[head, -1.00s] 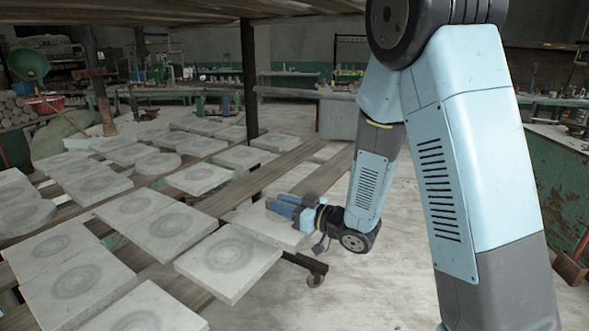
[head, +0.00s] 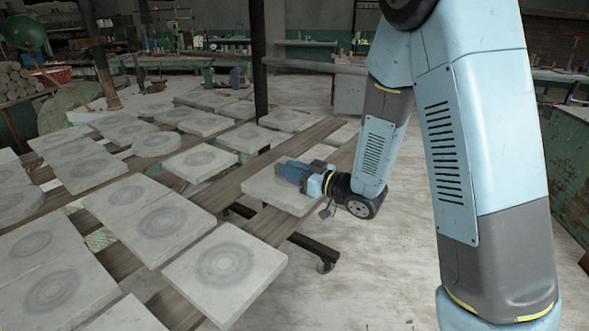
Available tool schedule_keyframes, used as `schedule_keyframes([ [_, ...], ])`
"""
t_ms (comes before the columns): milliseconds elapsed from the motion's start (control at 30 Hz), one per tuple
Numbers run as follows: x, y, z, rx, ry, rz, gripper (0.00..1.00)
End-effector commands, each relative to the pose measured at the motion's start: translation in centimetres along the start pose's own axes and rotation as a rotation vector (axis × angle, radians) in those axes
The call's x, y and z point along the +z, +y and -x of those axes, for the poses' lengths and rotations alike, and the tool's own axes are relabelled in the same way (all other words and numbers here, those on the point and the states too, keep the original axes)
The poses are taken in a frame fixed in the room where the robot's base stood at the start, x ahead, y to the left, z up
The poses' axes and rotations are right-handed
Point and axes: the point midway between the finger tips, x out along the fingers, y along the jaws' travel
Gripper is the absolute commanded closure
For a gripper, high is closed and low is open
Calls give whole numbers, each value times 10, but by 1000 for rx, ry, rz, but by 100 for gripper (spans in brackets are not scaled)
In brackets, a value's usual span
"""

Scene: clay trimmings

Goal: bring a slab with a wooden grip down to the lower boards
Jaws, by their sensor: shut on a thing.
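In the head view, my gripper (head: 283,169) is at the right edge of the lower boards (head: 212,196), over a pale square slab (head: 262,190). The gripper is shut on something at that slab. Its fingers and the wooden grip are hidden behind the gripper body. The held slab looks flat and level, at about the height of the boards. I cannot tell whether it rests on them.
Several other slabs with ring marks lie on the boards, the nearest one (head: 224,262) just in front of the held slab. A dark upright post (head: 259,75) stands behind. Bare floor (head: 370,262) lies to the right. An upper shelf showed overhead earlier.

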Motion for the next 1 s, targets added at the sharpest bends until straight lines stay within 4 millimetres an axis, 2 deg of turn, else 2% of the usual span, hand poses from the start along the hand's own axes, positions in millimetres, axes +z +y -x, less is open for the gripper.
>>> schedule_keyframes([
  [1000,9,2,-82,3,3,2,100],
])
